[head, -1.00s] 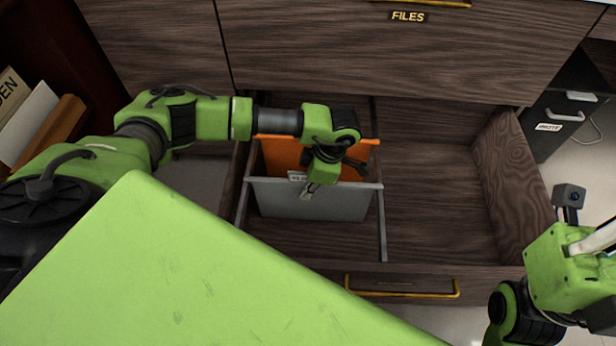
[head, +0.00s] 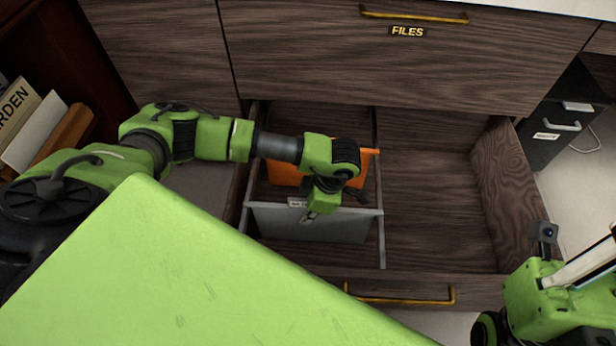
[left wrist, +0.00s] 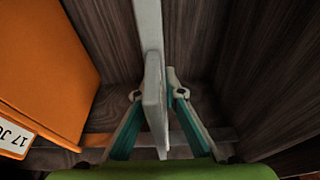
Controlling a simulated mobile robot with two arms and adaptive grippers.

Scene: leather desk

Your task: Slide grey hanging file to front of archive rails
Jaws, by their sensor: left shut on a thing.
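The grey hanging file (head: 335,226) hangs across the archive rails (head: 382,255) in the open drawer, with a small white label on its top edge. My left gripper (head: 311,214) comes down over its top edge and is shut on it. In the left wrist view the two fingers (left wrist: 158,94) lie on either side of the grey file (left wrist: 155,75), seen edge-on. Part of the file's top is hidden by my gripper. Of my right arm, a green wrist part shows at the lower right of the head view; its fingertips cannot be made out.
An orange hanging file (head: 283,174) hangs behind the grey one; it also shows in the left wrist view (left wrist: 45,65). The drawer front with its brass handle (head: 400,299) is nearer me. The drawer's right half (head: 430,190) is empty. A closed drawer labelled FILES (head: 407,31) is above.

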